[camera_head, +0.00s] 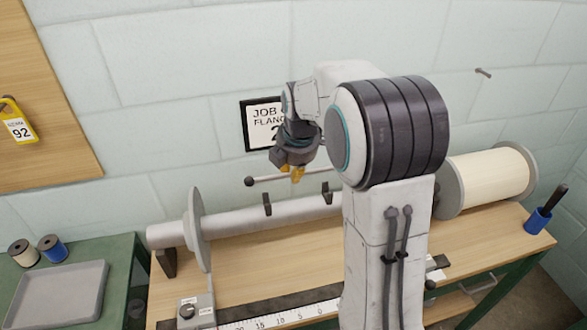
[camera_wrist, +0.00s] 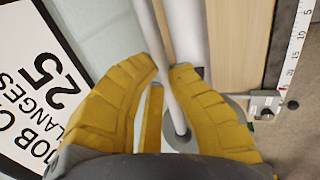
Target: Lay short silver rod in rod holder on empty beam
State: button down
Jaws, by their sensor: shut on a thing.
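My gripper (camera_head: 297,174) is shut on a thin silver rod (camera_head: 262,179) with a dark ball at its left end. The rod is roughly level, in front of the wall and above the beam in the picture. In the wrist view the rod (camera_wrist: 167,92) passes between my yellow fingertips (camera_wrist: 165,68). The empty beam (camera_head: 235,221) is a bare grey tube with a round flange (camera_head: 197,228) near its left end. Two dark upright hooks of the rod holder, left (camera_head: 267,204) and right (camera_head: 327,192), stand at the beam. The rod appears apart from them. My arm hides the rod's right part.
A beam wound with cream yarn (camera_head: 490,178) lies at the right. A blue cup (camera_head: 538,220) stands on the wooden bench (camera_head: 245,272), with a ruler (camera_head: 280,315) along its front. A green table with a grey tray (camera_head: 62,295) and two spools is at left.

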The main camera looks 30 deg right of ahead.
jog(key=shift+f, duration=0.15)
jog(key=b, duration=0.3)
send_over(293, 204)
jog(key=shift+f, duration=2.35)
jog(key=shift+f+b, duration=1.35)
jog(key=shift+b, duration=0.3)
jog(key=shift+f+b, duration=0.4)
jog(key=shift+f, duration=0.1)
jog(key=c, duration=1.3)
grip_release()
jog(key=shift+c, duration=0.2)
jog(key=shift+r, duration=0.1)
jog(key=v, duration=1.2)
